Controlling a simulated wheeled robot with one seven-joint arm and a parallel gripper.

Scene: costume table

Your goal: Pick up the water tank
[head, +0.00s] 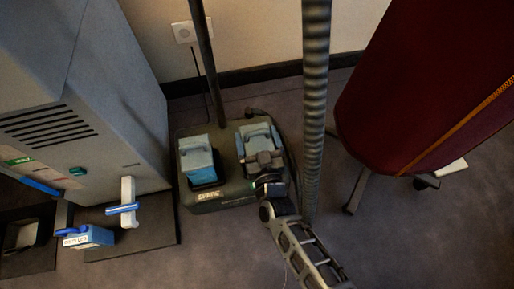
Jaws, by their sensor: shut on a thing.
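A dark steamer base (228,187) stands on the floor in the head view, with a pole rising from it and a ribbed hose in front. It carries two translucent bluish containers that look like water tanks. The left tank (197,155) sits in its recess. The right tank (256,134) is partly covered by my gripper (262,160), which reaches over it from the lower right. My gripper is shut on the right tank, seemingly at its top or near side; the fingertips are hard to make out. I cannot tell whether this tank is raised from the base.
A large grey machine (85,120) with a white lever (127,203) stands at left. A small blue labelled box (88,236) lies before it. A dark red padded form (430,85) on legs stands at right. The ribbed hose (316,110) passes close to my gripper. Carpet is free at lower middle.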

